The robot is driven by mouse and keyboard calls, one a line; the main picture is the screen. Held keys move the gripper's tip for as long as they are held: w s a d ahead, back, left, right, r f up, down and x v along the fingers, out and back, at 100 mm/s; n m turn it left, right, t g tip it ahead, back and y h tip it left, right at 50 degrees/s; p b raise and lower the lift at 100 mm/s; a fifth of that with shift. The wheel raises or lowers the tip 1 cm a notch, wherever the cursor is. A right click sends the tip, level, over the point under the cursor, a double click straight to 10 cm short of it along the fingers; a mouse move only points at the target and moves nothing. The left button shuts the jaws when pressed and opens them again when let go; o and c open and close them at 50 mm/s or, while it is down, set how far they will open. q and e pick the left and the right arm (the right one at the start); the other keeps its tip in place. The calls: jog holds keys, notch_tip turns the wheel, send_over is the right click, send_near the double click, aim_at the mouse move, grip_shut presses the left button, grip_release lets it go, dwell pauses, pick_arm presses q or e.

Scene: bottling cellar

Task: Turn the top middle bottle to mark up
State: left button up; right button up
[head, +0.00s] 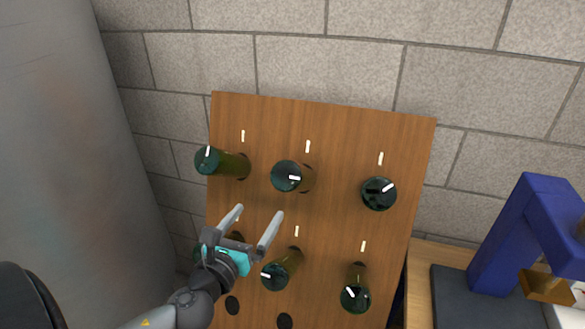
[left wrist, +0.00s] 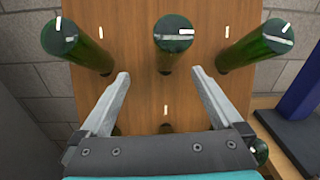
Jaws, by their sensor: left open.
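The top middle bottle (head: 284,176) is dark green and sticks out of the wooden board (head: 330,215), base towards me. The white mark on its base points right, while a white tick (head: 308,146) is on the board above it. My left gripper (head: 260,211) is open and empty, below and left of this bottle. In the left wrist view the bottle (left wrist: 168,38) is at the top centre, beyond the open fingers (left wrist: 160,73) and apart from them. My right gripper is in neither view.
The top left bottle (head: 208,161) and top right bottle (head: 377,196) flank it. Lower bottles (head: 277,278) (head: 354,299) stick out below, one partly hidden behind my gripper. A blue stand (head: 505,235) is at right. A grey cylinder-like surface (head: 60,150) fills the left.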

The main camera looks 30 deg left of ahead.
aim_at(293, 171)
pick_arm(q)
jog(key=w+m, duration=0.1)
jog(key=w, duration=0.3)
jog(key=w+r+m+p, duration=0.1)
jog(key=w, duration=0.4)
jog(key=w+r+m+h, duration=0.1)
jog(key=w, duration=0.3)
jog(key=shift+w+a+m+t+p, duration=0.2)
jog(key=shift+w+m+t+p, duration=0.15)
jog(key=shift+w+m+t, duration=0.05)
jog(key=shift+w+a+f+h, duration=0.1)
jog(key=shift+w+h, duration=0.2)
jog(key=shift+w, duration=0.6)
jog(key=c, duration=1.1)
